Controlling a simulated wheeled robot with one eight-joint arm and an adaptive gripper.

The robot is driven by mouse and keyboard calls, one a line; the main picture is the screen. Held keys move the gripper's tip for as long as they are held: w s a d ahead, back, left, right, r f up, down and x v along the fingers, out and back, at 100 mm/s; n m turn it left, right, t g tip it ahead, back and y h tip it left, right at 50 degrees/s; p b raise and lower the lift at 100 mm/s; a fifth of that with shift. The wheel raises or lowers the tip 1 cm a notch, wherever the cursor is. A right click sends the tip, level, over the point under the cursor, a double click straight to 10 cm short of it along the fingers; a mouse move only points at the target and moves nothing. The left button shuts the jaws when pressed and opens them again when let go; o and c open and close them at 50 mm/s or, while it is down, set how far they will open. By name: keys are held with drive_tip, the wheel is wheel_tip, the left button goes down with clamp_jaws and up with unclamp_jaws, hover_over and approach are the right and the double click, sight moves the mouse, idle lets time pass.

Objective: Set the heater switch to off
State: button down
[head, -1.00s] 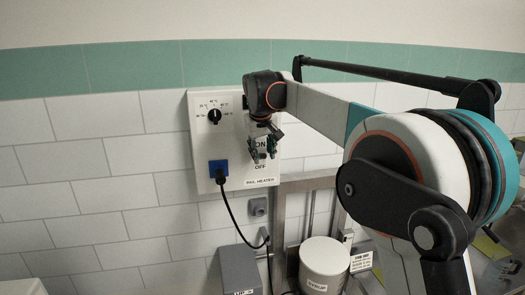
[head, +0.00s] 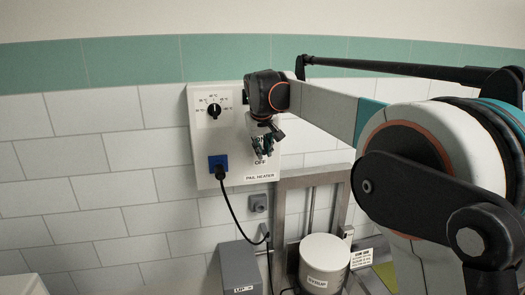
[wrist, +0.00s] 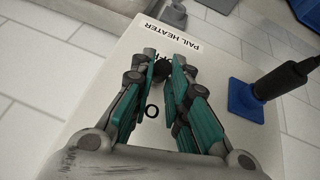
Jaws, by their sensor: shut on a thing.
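The heater switch shows in the wrist view as a dark round knob (wrist: 161,70) between my fingertips, close to the partly hidden OFF lettering. My gripper (head: 263,152) is at the front of the white pail heater box (head: 231,171), just above the OFF label (head: 266,162) in the head view. In the wrist view my gripper (wrist: 164,60) is shut on the switch, one finger on each side. My fingers hide much of the switch, so its exact tilt cannot be told. Most of the ON label is hidden.
A temperature dial (head: 214,110) is at the box's upper left. A blue plug socket (head: 218,163) with a black cable is left of my gripper. Below stand a white pail (head: 325,258) in a metal frame and a grey box (head: 239,268). Bare tiled wall lies to the left.

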drive_tip(key=shift+s+d+f+m+t+y+b, duration=0.1)
drive_tip(key=shift+s+f+m+t+y+b, duration=0.2)
drive_tip(key=shift+f+t+b, duration=0.95)
drive_tip(key=shift+s+f+n+t+y+b, duration=0.1)
drive_tip(key=shift+f+t+y+b, duration=0.2)
drive_tip(key=shift+t+b, duration=1.9)
drive_tip(key=shift+s+d+f+m+t+y+b, duration=0.15)
drive_tip(key=shift+f+t+y+b, duration=0.45)
drive_tip(key=shift+b, duration=1.95)
drive_tip(key=shift+a+t, duration=0.1)
drive_tip(key=shift+t, duration=0.25)
drive_tip(key=c, duration=1.6)
unclamp_jaws()
drive_tip(key=shift+o, duration=0.2)
drive_tip(key=shift+r, duration=0.1)
